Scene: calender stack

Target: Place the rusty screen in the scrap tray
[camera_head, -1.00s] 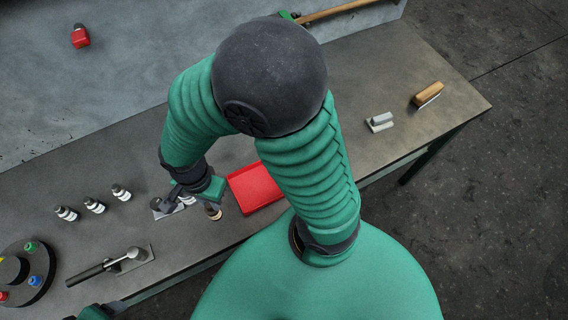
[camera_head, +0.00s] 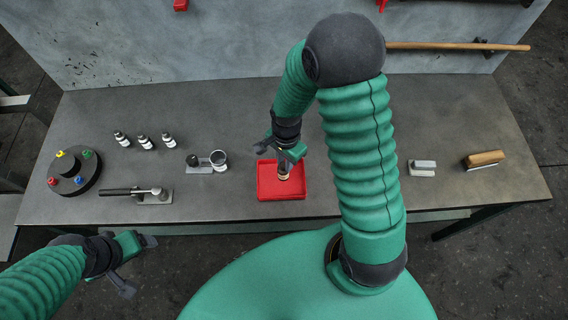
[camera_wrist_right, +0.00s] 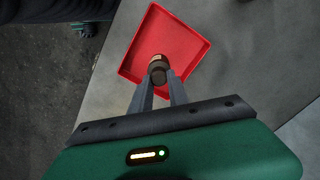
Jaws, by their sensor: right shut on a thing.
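The rusty screen (camera_head: 283,174) is a small brown, round piece with a paler band. It also shows in the right wrist view (camera_wrist_right: 157,68), between my fingertips. My right gripper (camera_head: 284,165) is shut on it and holds it over the scrap tray (camera_head: 264,188), a shallow red square tray on the bench. The tray also shows in the right wrist view (camera_wrist_right: 185,42), with nothing else visible inside. I cannot tell whether the screen touches the tray floor. My left gripper (camera_head: 137,263) is open and empty, in front of the bench at lower left.
A metal stand with a ring (camera_head: 218,158) sits left of the tray. Several small bottles (camera_head: 144,142), a black-handled tool (camera_head: 135,192) and a round holder with coloured knobs (camera_head: 74,174) are further left. A grey block (camera_head: 422,168) and a wooden-handled brush (camera_head: 484,159) lie at right.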

